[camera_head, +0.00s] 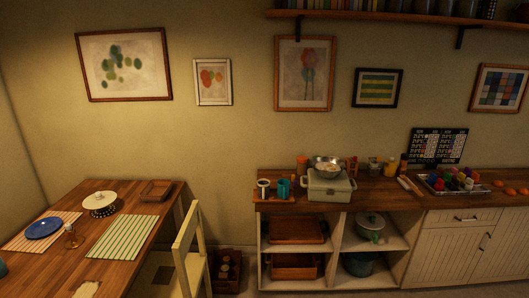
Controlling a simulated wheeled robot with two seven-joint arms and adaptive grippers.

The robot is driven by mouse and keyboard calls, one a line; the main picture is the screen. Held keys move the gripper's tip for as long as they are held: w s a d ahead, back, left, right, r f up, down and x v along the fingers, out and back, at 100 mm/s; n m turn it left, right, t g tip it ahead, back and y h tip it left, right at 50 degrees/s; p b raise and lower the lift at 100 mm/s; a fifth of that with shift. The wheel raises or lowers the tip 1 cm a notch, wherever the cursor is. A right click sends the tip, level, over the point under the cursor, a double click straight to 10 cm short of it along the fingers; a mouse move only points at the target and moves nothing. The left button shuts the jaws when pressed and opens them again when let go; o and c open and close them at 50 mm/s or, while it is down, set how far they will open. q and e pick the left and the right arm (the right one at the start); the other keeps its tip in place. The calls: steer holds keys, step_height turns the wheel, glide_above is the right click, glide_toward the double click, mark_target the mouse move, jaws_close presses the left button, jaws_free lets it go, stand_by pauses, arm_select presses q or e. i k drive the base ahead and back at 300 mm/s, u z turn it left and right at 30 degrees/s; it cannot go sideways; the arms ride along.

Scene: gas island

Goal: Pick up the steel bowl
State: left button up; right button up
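A shiny steel bowl (327,163) stands at the back of the wooden counter, on or just behind a pale green box-like appliance (329,186); I cannot tell which. Something light shows inside the bowl. The box hides part of its lower side. Neither of my grippers shows in the head view.
A wooden table (70,258) with placemats, a blue plate (44,228) and a lidded dish (100,203) is at the left. A pale chair (188,250) stands beside it. Mugs (284,187), jars and a tray (450,184) crowd the counter (385,198). Shelves below hold crates and pots.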

mark_target(328, 168)
steer(key=z, duration=0.1)
steer(key=i, duration=1.95)
steer(key=z, duration=0.45)
steer(key=i, duration=1.6)
steer(key=z, duration=0.25)
